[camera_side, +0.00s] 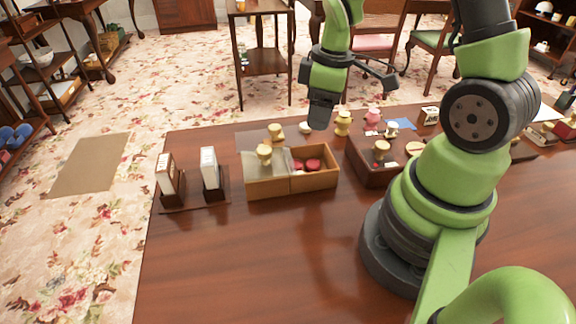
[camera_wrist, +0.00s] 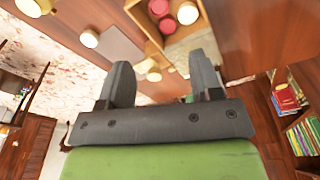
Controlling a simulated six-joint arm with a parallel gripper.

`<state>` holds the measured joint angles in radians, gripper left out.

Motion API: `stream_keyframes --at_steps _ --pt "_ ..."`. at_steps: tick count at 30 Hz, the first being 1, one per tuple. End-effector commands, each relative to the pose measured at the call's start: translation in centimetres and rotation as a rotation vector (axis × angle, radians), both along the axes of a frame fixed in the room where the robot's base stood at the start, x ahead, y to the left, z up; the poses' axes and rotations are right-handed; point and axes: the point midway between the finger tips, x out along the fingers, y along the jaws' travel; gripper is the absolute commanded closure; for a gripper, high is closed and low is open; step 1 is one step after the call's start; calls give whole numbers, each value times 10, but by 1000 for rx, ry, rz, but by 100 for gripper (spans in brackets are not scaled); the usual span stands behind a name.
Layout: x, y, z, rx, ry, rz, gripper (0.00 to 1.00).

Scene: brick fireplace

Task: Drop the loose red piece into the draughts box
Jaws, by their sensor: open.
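The draughts box (camera_side: 268,188) is an open wooden box with two compartments on the table, left of my gripper in the side view. Red pieces (camera_side: 312,165) lie in its right compartment. Part of the box (camera_wrist: 185,45) shows at the top of the wrist view, with two red pieces (camera_wrist: 159,8) inside it. I cannot make out a red piece lying loose on the table for certain; a small red spot (camera_side: 376,165) shows by the dark brown box. My gripper (camera_side: 352,96) is open and empty, raised above the table behind the boxes.
A dark brown box (camera_side: 370,177) with small items stands right of the draughts box. Yellowish knobbed objects (camera_side: 264,153) stand at the draughts box's left part. Two upright white-faced blocks (camera_side: 209,168) stand further left. The table front (camera_side: 250,260) is clear.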

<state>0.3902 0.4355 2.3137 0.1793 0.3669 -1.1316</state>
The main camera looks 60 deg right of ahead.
Motion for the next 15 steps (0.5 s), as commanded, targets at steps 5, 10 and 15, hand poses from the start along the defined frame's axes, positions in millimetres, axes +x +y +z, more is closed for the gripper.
stream_keyframes --at_steps 5,10,15 --pt "-2 -2 36 -4 -9 -2 41" --pt "-6 -3 59 -2 -5 -1 41" --pt "-8 -3 69 -1 0 -1 41"
